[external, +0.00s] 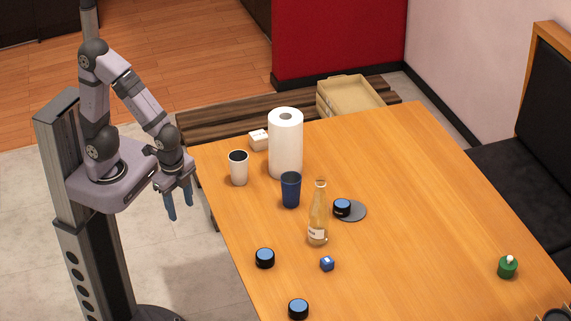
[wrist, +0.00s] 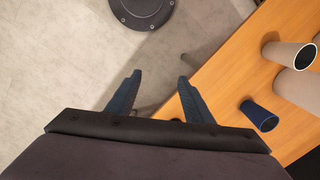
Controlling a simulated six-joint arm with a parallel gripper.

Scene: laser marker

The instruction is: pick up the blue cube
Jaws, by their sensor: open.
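My gripper (external: 179,202) hangs beyond the table's left edge, above the floor, well away from the cube. In the wrist view its two blue fingers (wrist: 157,85) are spread apart with nothing between them. The cube does not show in the wrist view.
Near the cube are two black round items with blue tops (external: 265,258) (external: 298,309); another (external: 342,208) sits by a grey disc. A blue cup (external: 291,189), white cup (external: 239,168) and paper roll (external: 286,145) stand behind. A green item (external: 508,267) is right.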

